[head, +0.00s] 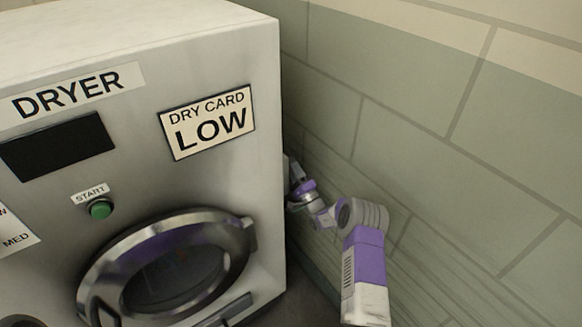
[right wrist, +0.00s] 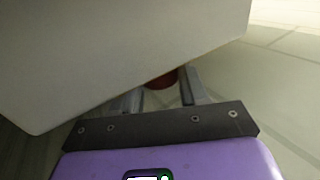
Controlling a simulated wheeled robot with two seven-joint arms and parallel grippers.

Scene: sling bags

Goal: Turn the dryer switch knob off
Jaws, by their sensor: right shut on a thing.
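The dryer (head: 150,190) is a pale grey box with a round glass door, standing at the left in the head view. A dark red round piece (right wrist: 161,81), which looks like the switch knob, shows partly under the dryer's pale edge in the right wrist view. My right gripper (right wrist: 163,88) is shut on it, with one finger on each side. In the head view my right arm reaches along the dryer's right side, and its fingertips and the knob are hidden behind the dryer's edge. My left gripper is not in view.
The dryer front has a dark display (head: 57,146), a green start button (head: 101,209) and a DRY CARD LOW sign (head: 207,122). A green tiled wall (head: 440,170) stands close on the right, leaving a narrow gap for my right arm.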

